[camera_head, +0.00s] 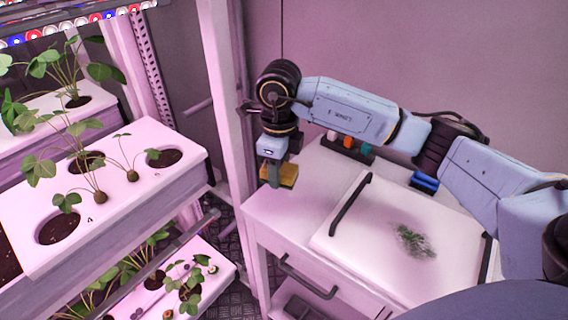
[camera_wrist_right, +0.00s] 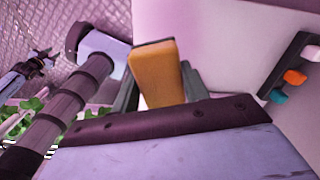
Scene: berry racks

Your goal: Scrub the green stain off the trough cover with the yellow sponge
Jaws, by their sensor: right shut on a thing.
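The yellow sponge (camera_head: 284,176) is held in my right gripper (camera_head: 272,170), above the left end of the white cabinet top. In the right wrist view the sponge (camera_wrist_right: 157,75) stands between the two dark fingers, which are shut on it. The trough cover (camera_head: 345,240) is a white panel with dark handles, lying on the cabinet top. The green stain (camera_head: 413,241) is a dark, mottled patch on the right part of the cover. The sponge is apart from the stain, to its upper left.
A holder with white, orange and green items (camera_head: 348,142) stands at the back of the cabinet top (camera_head: 272,207). A blue item (camera_head: 424,182) lies right of it. Planted white troughs (camera_head: 115,212) fill the rack at left, beside a white post (camera_head: 222,85).

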